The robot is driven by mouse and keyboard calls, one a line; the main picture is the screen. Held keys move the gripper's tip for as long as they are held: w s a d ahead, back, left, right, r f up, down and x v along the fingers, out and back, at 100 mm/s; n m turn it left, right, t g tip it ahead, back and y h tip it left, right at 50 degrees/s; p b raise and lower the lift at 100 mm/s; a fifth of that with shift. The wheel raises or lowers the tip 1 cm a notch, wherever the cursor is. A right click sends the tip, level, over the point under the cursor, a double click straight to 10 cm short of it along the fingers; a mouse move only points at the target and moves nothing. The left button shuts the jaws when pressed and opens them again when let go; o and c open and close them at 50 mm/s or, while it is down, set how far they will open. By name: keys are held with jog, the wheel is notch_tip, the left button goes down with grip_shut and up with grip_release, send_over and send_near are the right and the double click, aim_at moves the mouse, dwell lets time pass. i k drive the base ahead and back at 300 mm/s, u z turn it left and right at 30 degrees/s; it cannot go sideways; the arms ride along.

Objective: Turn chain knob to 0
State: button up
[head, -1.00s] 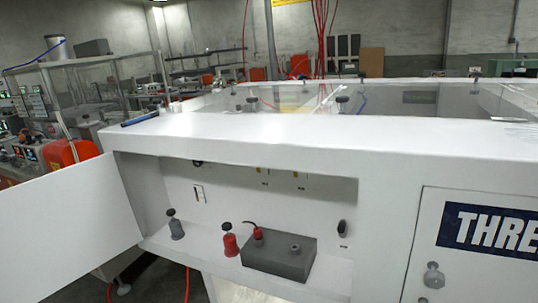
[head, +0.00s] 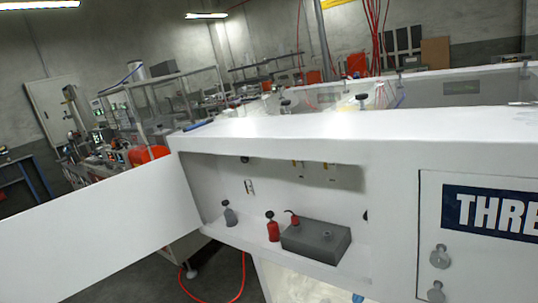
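I cannot tell which part is the chain knob; no label for it is readable. In the head view an open recess in the white machine (head: 330,140) holds a grey box (head: 315,241) with a red-based lever (head: 294,219) and a small round fitting (head: 327,234) on top. A red knobbed post (head: 273,228) stands just left of the box, and a grey knobbed post (head: 230,214) stands farther left. A dark knob (head: 365,215) shows partly at the recess's right edge. My gripper is not in view.
A white door panel (head: 110,235) stands open to the left of the recess. A closed panel marked "THRE" (head: 490,212) with round latches (head: 439,256) is on the right. An orange hose (head: 240,278) runs on the floor below.

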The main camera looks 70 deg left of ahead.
aim_at(244, 159)
jog(key=u, duration=0.1)
jog(key=k, duration=1.6)
jog(key=u, duration=1.35)
jog(key=i, duration=1.05)
jog(key=u, duration=0.6)
